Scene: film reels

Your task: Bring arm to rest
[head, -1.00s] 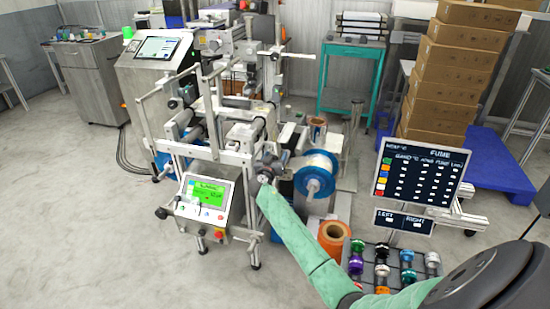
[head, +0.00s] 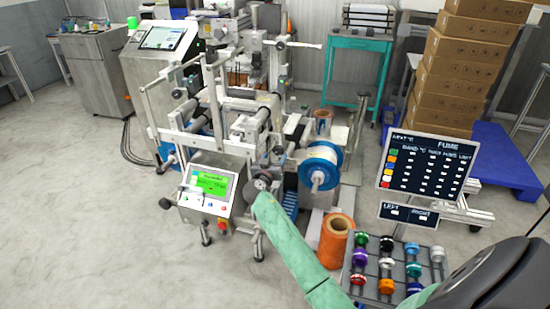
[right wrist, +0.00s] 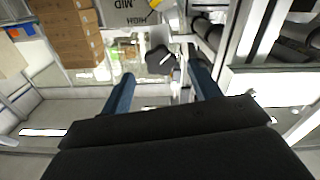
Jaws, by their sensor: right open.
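My right arm (head: 290,245), in a green sleeve, comes in from the lower right of the head view. Its gripper (head: 264,182) is at the machine's front, right of the green-lit screen (head: 212,184) and left of the blue-rimmed reel (head: 320,167). In the right wrist view the gripper (right wrist: 160,66) has its two blue fingers spread apart, with nothing visibly held. A dark knob-like part (right wrist: 160,60) shows between and beyond the fingers; I cannot tell how far away it is. My left gripper is not in view.
An orange roll (head: 335,240) stands on the floor beside my right forearm. A rack of coloured spools (head: 400,268) and a sign board (head: 428,165) are at right. Stacked boxes (head: 450,85) stand behind. The floor at left (head: 90,220) is clear.

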